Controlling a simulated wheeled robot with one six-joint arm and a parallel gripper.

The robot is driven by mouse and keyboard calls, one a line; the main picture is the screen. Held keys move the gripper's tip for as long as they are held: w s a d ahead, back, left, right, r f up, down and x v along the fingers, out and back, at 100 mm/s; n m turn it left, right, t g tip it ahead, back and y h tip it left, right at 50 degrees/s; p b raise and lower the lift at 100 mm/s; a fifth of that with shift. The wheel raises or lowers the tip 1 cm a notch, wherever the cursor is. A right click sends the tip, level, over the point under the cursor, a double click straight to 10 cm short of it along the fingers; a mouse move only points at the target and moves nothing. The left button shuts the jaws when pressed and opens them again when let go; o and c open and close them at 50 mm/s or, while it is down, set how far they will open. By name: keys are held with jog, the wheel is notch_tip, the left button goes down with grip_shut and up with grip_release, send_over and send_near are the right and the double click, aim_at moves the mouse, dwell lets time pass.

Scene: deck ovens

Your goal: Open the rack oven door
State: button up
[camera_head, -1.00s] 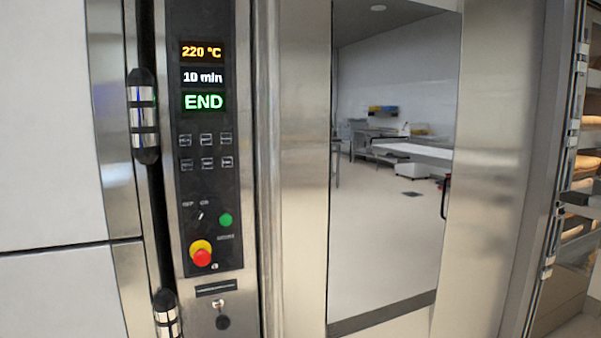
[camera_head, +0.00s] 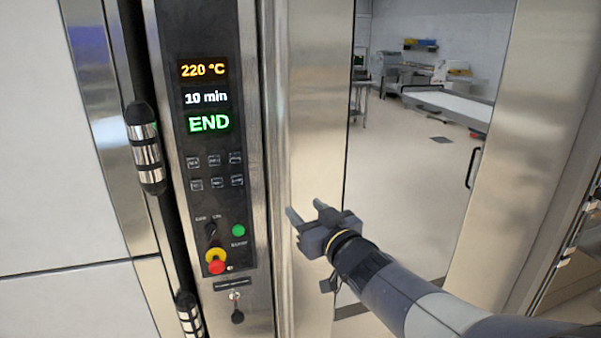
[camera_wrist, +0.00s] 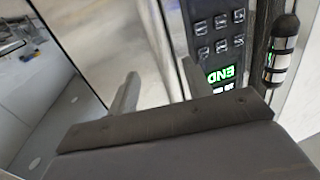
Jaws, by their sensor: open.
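The rack oven door (camera_head: 318,110) is a tall steel-framed panel with a large window (camera_head: 400,215), right of the control panel. It looks closed. A slim dark upright bar, perhaps the handle (camera_head: 472,168), shows near the window's right edge. I cannot tell whether it is on the door or seen in the glass. My gripper (camera_head: 304,207) is open and empty in front of the door's left steel strip, well left of the bar. In the wrist view my gripper (camera_wrist: 158,85) shows two spread fingers with nothing between them.
The control panel (camera_head: 210,160) reads 220 °C, 10 min and END, with a red knob (camera_head: 216,267) and a green button (camera_head: 238,230). It also shows upside down in the wrist view (camera_wrist: 215,35). Black-and-chrome hinges (camera_head: 146,155) are at the left. Another steel edge stands at the far right.

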aim_at(287, 192)
jog(key=p+x, duration=0.2)
jog(key=x, duration=0.8)
jog(key=shift+w+a, duration=0.2)
jog(key=shift+w, duration=0.1)
jog(key=shift+c, duration=0.3)
grip_shut()
